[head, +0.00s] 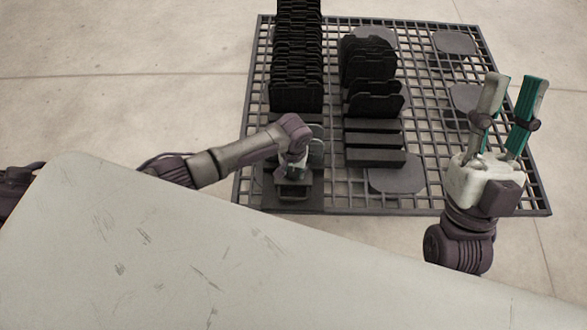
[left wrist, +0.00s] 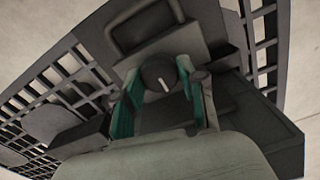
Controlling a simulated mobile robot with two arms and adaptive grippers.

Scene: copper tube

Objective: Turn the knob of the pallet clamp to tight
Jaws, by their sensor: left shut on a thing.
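The pallet clamp (head: 292,196) is a dark grey block at the near left edge of the black grid pallet (head: 420,205). In the left wrist view its knob (left wrist: 156,72) is a dark round disc with a short white mark, which points toward the bottom of the picture and slightly right. My left gripper (left wrist: 160,78) is shut on the knob, one teal-lined finger on each side. In the head view this gripper (head: 294,170) hangs over the clamp, and the arm hides the knob. My right gripper (head: 512,82) is open and empty, fingers pointing up, over the pallet's right side.
A tall row of black plates (head: 297,60) stands just behind the clamp. A second row of black plates (head: 371,75) stands to its right, with low dark blocks (head: 374,142) in front. A pale scratched surface (head: 170,250) fills the near left. Grey floor surrounds the pallet.

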